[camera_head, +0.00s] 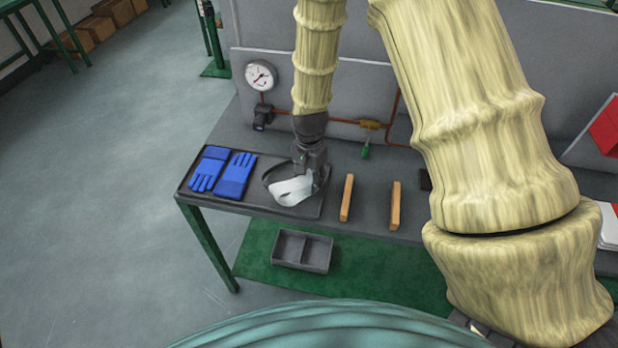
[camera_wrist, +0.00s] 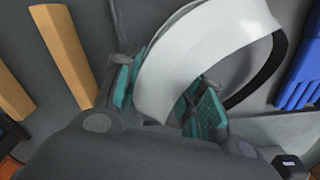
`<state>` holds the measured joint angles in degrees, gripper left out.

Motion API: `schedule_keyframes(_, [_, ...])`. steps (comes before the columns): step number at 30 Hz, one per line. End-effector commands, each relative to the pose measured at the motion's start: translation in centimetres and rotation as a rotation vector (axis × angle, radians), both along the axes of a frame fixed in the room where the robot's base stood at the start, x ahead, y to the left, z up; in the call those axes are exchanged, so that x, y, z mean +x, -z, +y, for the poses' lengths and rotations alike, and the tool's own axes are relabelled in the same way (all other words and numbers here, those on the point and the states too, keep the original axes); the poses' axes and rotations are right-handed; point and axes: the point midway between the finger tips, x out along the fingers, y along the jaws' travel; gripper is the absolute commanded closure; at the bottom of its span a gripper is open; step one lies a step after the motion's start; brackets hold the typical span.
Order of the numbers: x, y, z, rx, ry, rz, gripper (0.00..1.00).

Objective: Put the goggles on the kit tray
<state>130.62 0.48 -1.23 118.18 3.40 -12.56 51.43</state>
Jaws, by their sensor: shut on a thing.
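The goggles (camera_head: 291,190) have a white front and a dark strap. In the head view they are at the right part of the kit tray (camera_head: 252,208), a shallow dark tray. I cannot tell whether they touch its floor. My gripper (camera_head: 312,172) points down at the right side of the goggles and is shut on them. In the wrist view, the white goggles (camera_wrist: 195,55) pass between the teal pads of my gripper (camera_wrist: 163,96). Blue gloves (camera_head: 222,172) lie in the left part of the tray; they also show in the wrist view (camera_wrist: 300,78).
Two wooden bars (camera_head: 346,197) lie on the grey bench right of the tray. A pressure gauge (camera_head: 260,75) and copper piping with a green-handled valve (camera_head: 366,149) stand behind. A grey divided bin (camera_head: 302,251) sits below the bench, on a green surface. Open floor lies left.

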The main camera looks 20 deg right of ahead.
Motion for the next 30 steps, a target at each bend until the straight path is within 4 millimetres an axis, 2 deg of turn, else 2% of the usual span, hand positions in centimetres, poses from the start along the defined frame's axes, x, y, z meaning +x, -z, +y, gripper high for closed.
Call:
schedule_keyframes(4, [0.0,0.3,0.0,0.000,0.000,0.000,0.86])
schedule_keyframes(5, [0.0,0.2,0.0,0.000,0.000,0.000,0.56])
schedule_keyframes(7, [0.0,0.2,0.0,0.000,0.000,0.000,0.43])
schedule_keyframes(8, [0.0,0.2,0.0,0.000,0.000,0.000,0.40])
schedule_keyframes(21, [0.0,-0.3,0.0,0.001,0.000,-0.001,0.40])
schedule_keyframes(30, [0.1,-3.0,0.0,0.000,0.002,-0.004,0.40])
